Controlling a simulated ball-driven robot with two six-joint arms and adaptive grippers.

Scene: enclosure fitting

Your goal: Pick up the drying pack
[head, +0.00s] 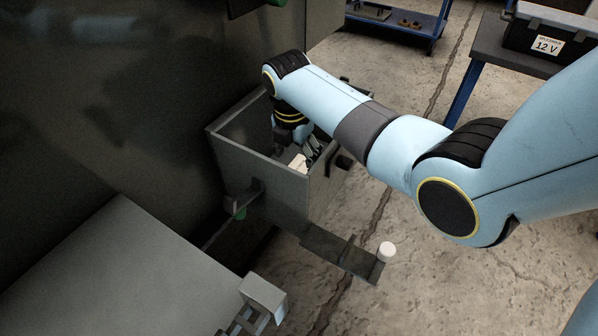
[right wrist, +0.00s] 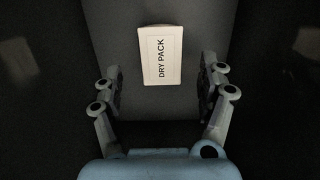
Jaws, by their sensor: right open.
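The drying pack is a small white packet labelled "DRY PACK" (right wrist: 161,56). It lies on the dark floor inside a grey open-topped box; in the head view a white piece of it (head: 298,163) shows near the box's front corner. My right gripper (right wrist: 160,85) is open, with one finger on each side of the pack's lower end and a gap on both sides. In the head view the right gripper (head: 308,152) reaches down into the box, partly hidden by its walls and my wrist. My left gripper is not seen.
The box (head: 255,156) has raised walls close around my right wrist and stands against a dark cabinet (head: 150,90). A shelf arm with a white knob (head: 387,251) juts out in front. A grey block (head: 263,297) is at the bottom. A bench with a 12 V case (head: 550,38) stands at upper right.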

